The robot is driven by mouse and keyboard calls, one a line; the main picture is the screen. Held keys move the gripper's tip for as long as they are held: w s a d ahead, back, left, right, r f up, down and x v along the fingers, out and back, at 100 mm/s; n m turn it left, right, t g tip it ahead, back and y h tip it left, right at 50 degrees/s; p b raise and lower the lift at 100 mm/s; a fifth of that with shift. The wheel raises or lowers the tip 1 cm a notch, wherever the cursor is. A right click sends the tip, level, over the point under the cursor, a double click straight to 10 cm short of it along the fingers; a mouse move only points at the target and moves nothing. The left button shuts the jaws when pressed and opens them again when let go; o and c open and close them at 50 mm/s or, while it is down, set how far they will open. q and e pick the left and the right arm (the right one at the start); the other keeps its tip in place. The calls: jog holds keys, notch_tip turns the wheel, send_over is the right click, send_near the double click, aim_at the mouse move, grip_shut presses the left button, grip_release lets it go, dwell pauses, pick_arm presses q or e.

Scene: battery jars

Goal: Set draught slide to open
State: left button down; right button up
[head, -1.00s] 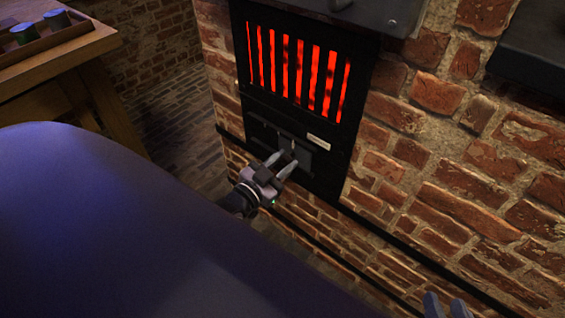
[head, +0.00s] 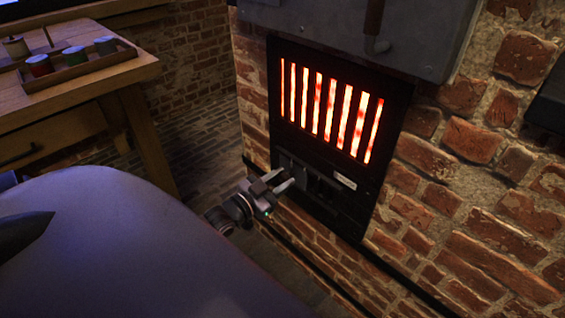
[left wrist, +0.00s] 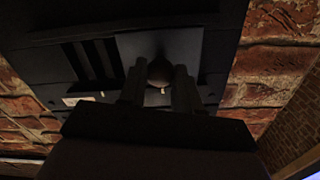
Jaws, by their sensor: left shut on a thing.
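The draught slide (head: 288,168) is a grey plate with a knob, low on the black stove front (head: 392,135) below the glowing grate. It sits toward the left end of its panel, and dark slots (head: 320,187) show uncovered to its right. My left gripper (head: 279,183) is at the slide. In the left wrist view, its two fingers are on either side of the round dark knob (left wrist: 160,70), in front of the grey plate (left wrist: 190,48), and the uncovered slots (left wrist: 92,60) lie to the left. The gripper is shut on the knob. My right gripper is out of view.
A small pale label (head: 345,181) is right of the slots. Brick wall (head: 470,200) surrounds the stove front. A wooden table (head: 95,90) with a tray (head: 85,67) of several small jars stands at the left, with bare brick floor between it and the stove.

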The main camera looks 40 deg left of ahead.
pick_arm(q)
jog(key=c, duration=0.8)
grip_release()
jog(key=shift+a, duration=0.3)
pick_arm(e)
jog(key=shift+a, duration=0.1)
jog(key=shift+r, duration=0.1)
pick_arm(q)
jog(key=shift+s, duration=0.35)
jog(key=shift+s+a+p, duration=0.15)
jog(key=shift+s+p, duration=0.45)
jog(key=shift+s, duration=1.05)
jog(key=shift+s+a+p, duration=0.1)
jog(key=shift+s+p, duration=0.5)
jog(key=shift+s, duration=1)
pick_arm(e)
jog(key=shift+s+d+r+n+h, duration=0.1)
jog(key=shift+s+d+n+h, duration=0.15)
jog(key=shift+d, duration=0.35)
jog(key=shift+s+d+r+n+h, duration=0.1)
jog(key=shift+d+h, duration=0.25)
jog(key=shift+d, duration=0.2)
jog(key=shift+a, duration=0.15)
